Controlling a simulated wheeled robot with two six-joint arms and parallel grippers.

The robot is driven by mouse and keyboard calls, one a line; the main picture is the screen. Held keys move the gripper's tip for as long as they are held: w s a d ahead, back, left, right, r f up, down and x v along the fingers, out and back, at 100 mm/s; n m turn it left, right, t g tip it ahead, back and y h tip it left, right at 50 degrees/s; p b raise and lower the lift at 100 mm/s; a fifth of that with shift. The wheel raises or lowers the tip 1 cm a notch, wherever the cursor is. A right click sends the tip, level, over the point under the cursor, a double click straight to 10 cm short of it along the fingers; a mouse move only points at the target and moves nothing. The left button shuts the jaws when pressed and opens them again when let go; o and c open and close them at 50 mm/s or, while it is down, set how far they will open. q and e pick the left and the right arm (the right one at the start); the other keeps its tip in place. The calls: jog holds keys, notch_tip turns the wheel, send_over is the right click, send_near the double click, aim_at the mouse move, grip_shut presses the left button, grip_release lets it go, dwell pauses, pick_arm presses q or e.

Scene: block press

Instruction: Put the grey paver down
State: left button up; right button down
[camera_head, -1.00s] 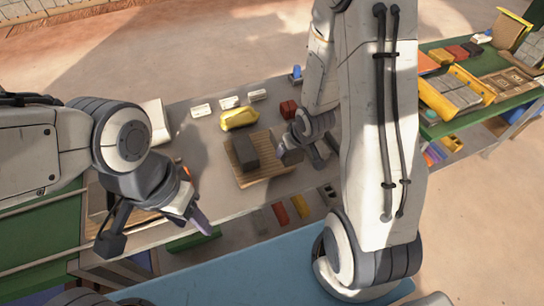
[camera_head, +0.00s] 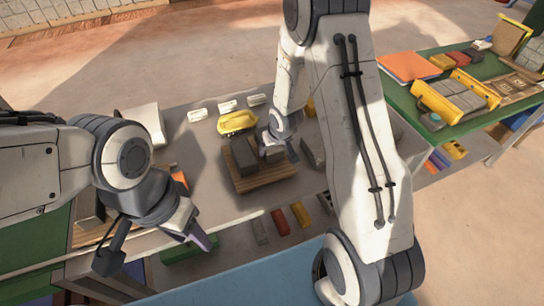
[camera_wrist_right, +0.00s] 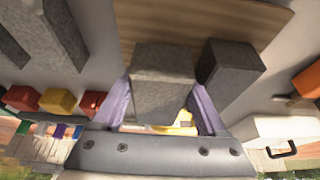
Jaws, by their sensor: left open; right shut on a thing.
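The grey paver (camera_wrist_right: 165,75) sits between the purple fingers of my right gripper (camera_wrist_right: 164,108), which is shut on it. In the head view my right gripper (camera_head: 273,150) is at the right part of a wooden board (camera_head: 262,182). I cannot tell whether the held paver touches the board. Another dark grey paver (camera_head: 243,158) lies on the board just left of it; in the wrist view it stands to the right (camera_wrist_right: 228,72), with a narrow gap between them. My left gripper (camera_head: 196,232) is open and empty near the table's front edge.
A grey block (camera_head: 313,152) lies right of the board. Red (camera_head: 279,221) and yellow (camera_head: 300,214) blocks are in front. A green table (camera_head: 437,130) with trays stands at right.

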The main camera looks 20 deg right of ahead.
pick_arm(q)
jog(key=shift+f+b, duration=0.7)
jog(key=shift+f, duration=0.5)
pick_arm(e)
jog(key=shift+w+f, duration=0.1)
jog(key=shift+f, duration=1)
jog(key=shift+f, duration=0.15)
grip_release()
jog(key=p+v, duration=0.6)
jog(key=v, duration=0.6)
jog(key=s+a+r+n+g, duration=0.2)
jog(key=s+a+r+n, duration=0.1)
jog(key=s+a+r, duration=0.7)
pick_arm(q)
notch_tip(320, 180, up, 6)
jog(key=shift+f, duration=0.15)
pick_arm(e)
jog(key=s+a+r+n+g, duration=0.1)
jog(key=s+a+r+n, duration=0.1)
jog(key=s, duration=0.5)
jog(key=s+a+r+n+g, duration=0.1)
jog(key=s+a, duration=0.3)
jog(key=s, duration=0.4)
jog(key=shift+r+n+g+y, duration=0.3)
jog(key=shift+r+n+y, duration=0.15)
jog(key=shift+r, duration=0.25)
